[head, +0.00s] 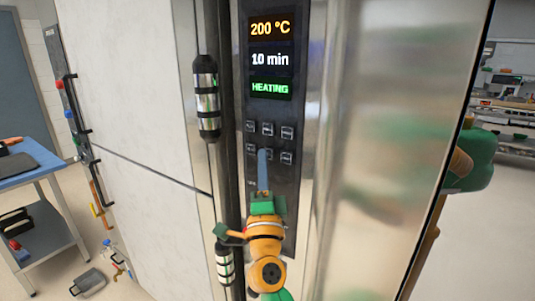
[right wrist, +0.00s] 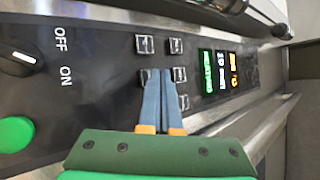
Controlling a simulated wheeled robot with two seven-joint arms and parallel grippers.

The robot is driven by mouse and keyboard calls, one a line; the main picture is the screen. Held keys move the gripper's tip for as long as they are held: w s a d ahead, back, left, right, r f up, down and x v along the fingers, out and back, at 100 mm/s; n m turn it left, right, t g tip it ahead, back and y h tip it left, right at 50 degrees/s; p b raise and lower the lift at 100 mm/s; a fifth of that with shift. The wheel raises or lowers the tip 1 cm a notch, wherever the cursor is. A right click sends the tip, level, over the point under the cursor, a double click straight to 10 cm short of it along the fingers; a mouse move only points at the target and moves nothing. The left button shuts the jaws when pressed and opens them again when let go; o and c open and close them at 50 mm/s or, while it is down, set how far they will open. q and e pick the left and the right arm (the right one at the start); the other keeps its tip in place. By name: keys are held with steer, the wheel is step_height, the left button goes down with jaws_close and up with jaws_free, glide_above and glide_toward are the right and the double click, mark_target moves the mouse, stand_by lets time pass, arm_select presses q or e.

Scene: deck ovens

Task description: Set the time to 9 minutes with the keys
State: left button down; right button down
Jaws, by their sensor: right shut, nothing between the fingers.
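The dark oven control panel (head: 270,105) shows a display reading 200 °C, then 10 min on the time display (head: 270,60), then HEATING in green. Below it, small square keys (head: 267,129) sit in two rows of three. My right gripper (head: 262,153) has its blue fingers shut together and empty, with the tips at the middle key of the lower row, largely covering it in the head view. In the right wrist view the fingertips (right wrist: 160,72) lie beside that key (right wrist: 147,77); contact cannot be told. The fingers hide the lower row's right key there. My left gripper is out of view.
A vertical bar handle (head: 207,95) stands just left of the panel. The right wrist view shows a black knob (right wrist: 17,63) marked OFF and ON and a green button (right wrist: 15,134). A blue-topped trolley (head: 35,165) stands at the far left.

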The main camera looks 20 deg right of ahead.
steer(key=shift+w+d, duration=0.25)
steer(key=shift+d, duration=0.1)
stand_by(0.5)
steer(key=shift+a, duration=0.1)
steer(key=shift+s+a+p, duration=0.3)
steer(key=shift+s+a, duration=0.2)
steer(key=shift+a, duration=0.05)
